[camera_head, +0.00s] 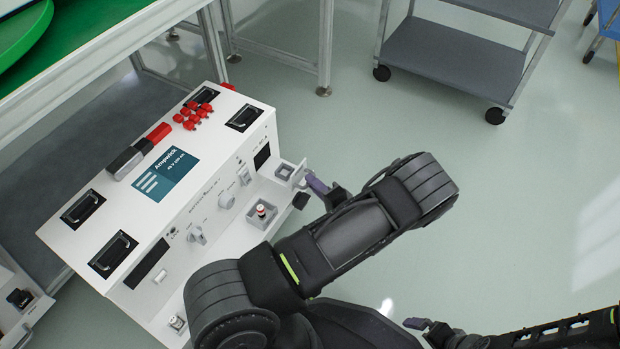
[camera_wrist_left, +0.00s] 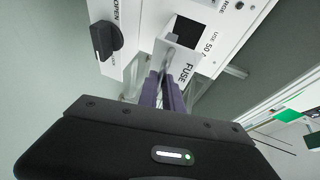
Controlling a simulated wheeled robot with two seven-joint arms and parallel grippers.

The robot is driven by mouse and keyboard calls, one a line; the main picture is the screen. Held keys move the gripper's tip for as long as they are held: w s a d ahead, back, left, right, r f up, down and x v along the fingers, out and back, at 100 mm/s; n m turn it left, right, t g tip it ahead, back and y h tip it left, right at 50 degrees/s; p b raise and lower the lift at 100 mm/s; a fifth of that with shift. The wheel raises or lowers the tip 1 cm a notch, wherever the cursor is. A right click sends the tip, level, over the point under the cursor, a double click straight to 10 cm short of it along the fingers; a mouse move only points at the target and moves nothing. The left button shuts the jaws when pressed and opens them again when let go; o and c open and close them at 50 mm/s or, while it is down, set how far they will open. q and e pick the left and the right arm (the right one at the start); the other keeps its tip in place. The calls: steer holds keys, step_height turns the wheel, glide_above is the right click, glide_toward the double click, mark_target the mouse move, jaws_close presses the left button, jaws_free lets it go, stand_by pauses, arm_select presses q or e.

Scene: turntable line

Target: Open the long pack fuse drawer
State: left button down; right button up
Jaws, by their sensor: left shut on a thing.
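The fuse drawer (camera_head: 285,171) is a small white part at the right end of the white power pack (camera_head: 212,222). In the left wrist view its front (camera_wrist_left: 178,55), marked FUSE, shows beside a dark square opening (camera_wrist_left: 187,33). The front appears to stand out from the panel; how far I cannot tell. My left gripper (camera_head: 316,184) is at the drawer, its purple fingers (camera_wrist_left: 162,90) shut on the drawer's handle, which they mostly hide. My right gripper (camera_head: 419,324) is low in the head view, away from the pack, empty as far as I see.
A black knob (camera_wrist_left: 104,40) by the word OPEN is close to the drawer. A grey tray (camera_head: 258,222) holding a small cylinder stands nearby at the pack's front.

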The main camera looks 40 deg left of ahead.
arm_select(q)
steer(key=c, duration=1.5)
jaws_free()
steer(key=shift+a, duration=0.1)
steer(key=p+v, duration=0.2)
steer(key=v, duration=0.6)
steer(key=shift+a, duration=0.1)
